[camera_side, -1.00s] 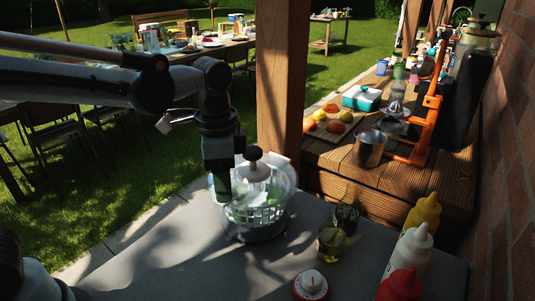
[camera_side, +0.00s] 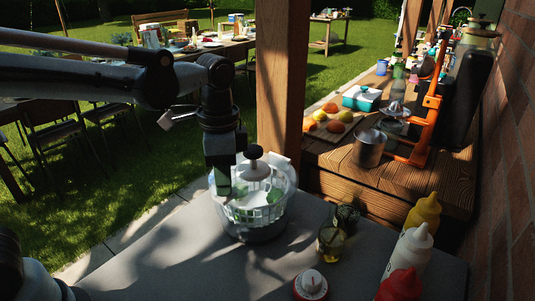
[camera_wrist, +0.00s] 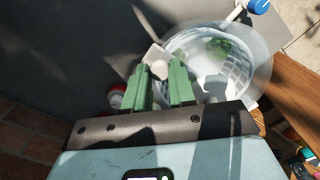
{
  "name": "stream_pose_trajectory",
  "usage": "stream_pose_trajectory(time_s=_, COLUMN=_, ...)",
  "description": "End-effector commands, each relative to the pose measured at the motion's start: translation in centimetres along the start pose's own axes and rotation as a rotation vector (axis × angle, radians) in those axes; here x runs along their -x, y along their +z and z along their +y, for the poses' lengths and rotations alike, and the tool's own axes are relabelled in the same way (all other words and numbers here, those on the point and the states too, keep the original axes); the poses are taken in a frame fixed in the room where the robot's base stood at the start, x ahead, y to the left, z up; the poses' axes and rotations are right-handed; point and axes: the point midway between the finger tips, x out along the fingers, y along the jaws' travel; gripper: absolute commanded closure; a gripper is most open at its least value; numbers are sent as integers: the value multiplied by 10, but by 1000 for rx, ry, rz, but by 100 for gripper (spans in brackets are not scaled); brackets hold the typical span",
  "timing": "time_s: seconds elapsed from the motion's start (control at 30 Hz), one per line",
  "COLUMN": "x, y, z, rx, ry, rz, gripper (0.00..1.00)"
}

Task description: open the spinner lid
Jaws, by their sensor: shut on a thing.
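The salad spinner is a clear bowl (camera_side: 262,234) with a pale slatted basket, standing on the grey counter (camera_side: 170,262). My gripper (camera_side: 223,188) points down at the spinner's left side in the side view. In the wrist view its green fingers (camera_wrist: 160,68) are shut with a small pale part of the lid between them, and the basket (camera_wrist: 205,60) with something green inside shows beyond.
Two small glass jars (camera_side: 331,242) stand right of the spinner. A red and white round item (camera_side: 311,285) is at the front. Yellow (camera_side: 424,212), white (camera_side: 408,252) and red (camera_side: 400,286) squeeze bottles line the right edge. A wooden post (camera_side: 283,80) rises behind.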

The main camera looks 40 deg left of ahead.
Motion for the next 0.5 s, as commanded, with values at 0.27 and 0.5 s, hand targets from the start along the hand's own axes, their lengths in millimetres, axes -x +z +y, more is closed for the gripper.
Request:
stream_pose_trajectory(time_s=0.27, x=33, y=-11, z=-11, rx=0, ry=124, rz=-123, gripper=100)
stream_pose_trajectory(time_s=0.5, x=55, y=-20, z=-19, rx=0, ry=216, rz=-213, gripper=100)
